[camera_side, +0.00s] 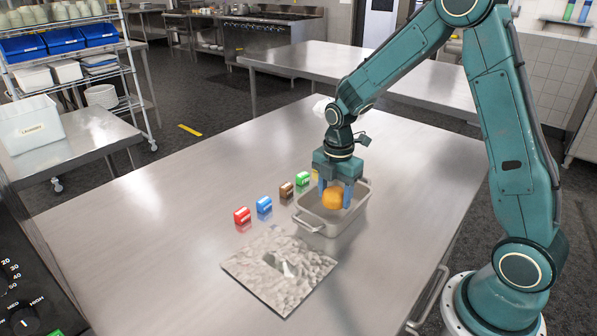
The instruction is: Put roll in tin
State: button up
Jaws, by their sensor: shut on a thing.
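The roll (333,198) is a small golden-orange bun. My gripper (336,190) points down and is shut on the roll, with a blue finger on either side of it. The tin (315,228) is a grey metal rectangular pan with loop handles, standing on the steel table. The gripper and roll are over the tin's opening in the picture. I cannot tell whether the roll touches the tin's floor or hangs just above it. Part of the tin's far side is hidden behind the gripper.
A crinkled silvery sheet (270,280) lies in front. The table's left side (150,225) is clear.

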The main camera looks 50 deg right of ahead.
aim_at(335, 189)
jog(key=shift+f, duration=1.3)
jog(key=shift+f, duration=0.15)
jog(key=o, duration=0.7)
notch_tip(335, 189, up, 12)
jog(key=shift+f, duration=0.25)
jog(key=shift+r, duration=0.4)
jog(key=shift+r, duration=0.1)
